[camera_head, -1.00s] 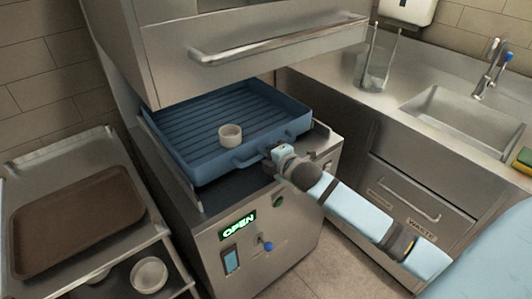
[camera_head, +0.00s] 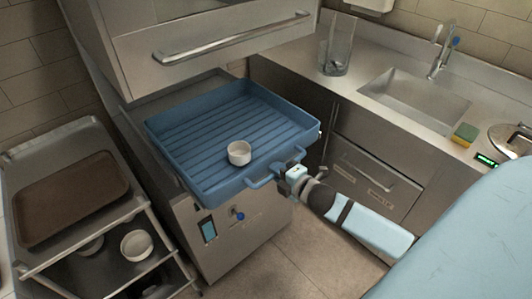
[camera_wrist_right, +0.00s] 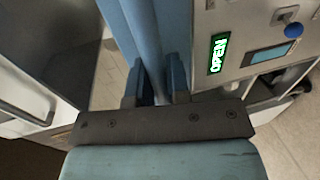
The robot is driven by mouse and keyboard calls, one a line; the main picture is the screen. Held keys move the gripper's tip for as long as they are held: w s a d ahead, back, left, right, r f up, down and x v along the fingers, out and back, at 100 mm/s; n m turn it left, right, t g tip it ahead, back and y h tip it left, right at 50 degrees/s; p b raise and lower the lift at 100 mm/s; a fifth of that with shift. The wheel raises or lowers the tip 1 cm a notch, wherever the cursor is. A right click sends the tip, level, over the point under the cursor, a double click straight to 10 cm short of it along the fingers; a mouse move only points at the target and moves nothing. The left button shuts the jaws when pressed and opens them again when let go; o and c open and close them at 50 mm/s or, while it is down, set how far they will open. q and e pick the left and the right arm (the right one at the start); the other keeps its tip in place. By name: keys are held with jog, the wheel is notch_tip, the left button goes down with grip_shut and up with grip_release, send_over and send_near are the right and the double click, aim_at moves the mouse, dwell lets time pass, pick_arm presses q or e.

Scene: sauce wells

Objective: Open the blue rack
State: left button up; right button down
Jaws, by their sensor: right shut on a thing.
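The blue rack (camera_head: 190,150) is a ribbed tray pulled well forward out of the steel machine (camera_head: 222,250), under its raised hood. A white cup (camera_head: 239,153) stands on the rack near its front. My right gripper (camera_head: 285,171) is at the rack's front handle, at its right end, and shut on it. In the right wrist view the blue rack front (camera_wrist_right: 147,35) runs down between the fingers of my right gripper (camera_wrist_right: 156,92). A green OPEN sign (camera_wrist_right: 218,54) is lit on the machine's front. My left gripper is not in view.
A steel trolley (camera_head: 50,160) with a brown tray (camera_head: 72,197) stands at left, with white bowls (camera_head: 137,245) on its lower shelf. At right are a counter with a glass container (camera_head: 337,45), a sink (camera_head: 415,97) and a sponge (camera_head: 465,134). Floor in front is clear.

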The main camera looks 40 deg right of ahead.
jog(key=shift+f+p+v, duration=0.2)
jog(key=shift+v, duration=0.75)
jog(key=shift+f+p+v, duration=0.2)
jog(key=shift+v, duration=0.75)
jog(key=shift+f+p+v, duration=0.2)
jog(key=shift+v, duration=0.75)
jog(key=shift+s, duration=0.1)
jog(key=c, duration=1.1)
grip_release()
jog(key=v, duration=1.3)
jog(key=shift+s+d+b, duration=0.15)
jog(key=shift+s+b, duration=0.2)
jog(key=shift+b, duration=0.05)
jog(key=shift+r, duration=0.1)
